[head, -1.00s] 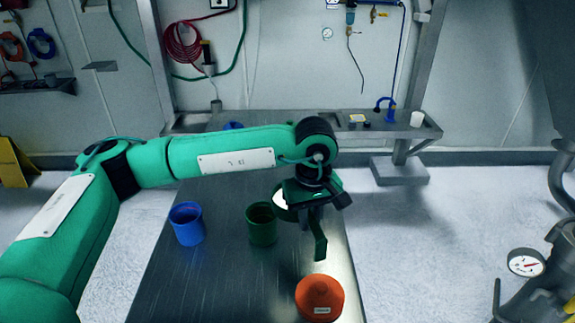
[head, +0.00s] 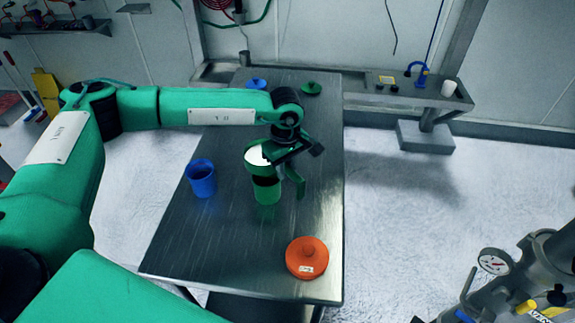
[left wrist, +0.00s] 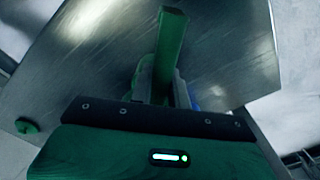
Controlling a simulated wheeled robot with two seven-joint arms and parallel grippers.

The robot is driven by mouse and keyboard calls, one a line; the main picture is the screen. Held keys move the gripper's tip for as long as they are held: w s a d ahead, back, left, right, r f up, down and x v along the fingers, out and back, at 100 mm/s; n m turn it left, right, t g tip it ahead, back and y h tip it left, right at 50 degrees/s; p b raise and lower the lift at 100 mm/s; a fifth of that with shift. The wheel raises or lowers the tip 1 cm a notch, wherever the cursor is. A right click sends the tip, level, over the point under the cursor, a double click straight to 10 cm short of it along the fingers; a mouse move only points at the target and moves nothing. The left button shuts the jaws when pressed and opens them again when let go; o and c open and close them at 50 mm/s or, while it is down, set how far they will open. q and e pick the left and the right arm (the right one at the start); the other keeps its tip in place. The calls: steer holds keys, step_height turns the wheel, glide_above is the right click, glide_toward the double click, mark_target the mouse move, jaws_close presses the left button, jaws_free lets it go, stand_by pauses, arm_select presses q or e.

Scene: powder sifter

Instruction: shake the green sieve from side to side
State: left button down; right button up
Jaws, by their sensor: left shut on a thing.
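The green sieve (head: 253,166) with white stuff in it is in the middle of the head view. My left gripper (head: 291,154) is shut on the sieve's handle, which hangs down at the right (head: 300,186). The handle also shows as a green bar in the left wrist view (left wrist: 172,50). The sieve is above a dark green cup (head: 267,190) standing on the table, and hides part of its rim. I cannot tell whether the two touch. My right gripper is not in view.
A blue cup (head: 201,180) stands left of the green cup on the metal table (head: 215,243). A blue lid (head: 256,84) and a green lid (head: 310,88) lie at the far end.

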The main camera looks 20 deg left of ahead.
arm_select(q)
steer(key=shift+d+f, duration=0.25)
steer(key=shift+f, duration=0.35)
steer(key=shift+f+b, duration=0.35)
steer(key=shift+f, duration=0.6)
steer(key=shift+a, duration=0.2)
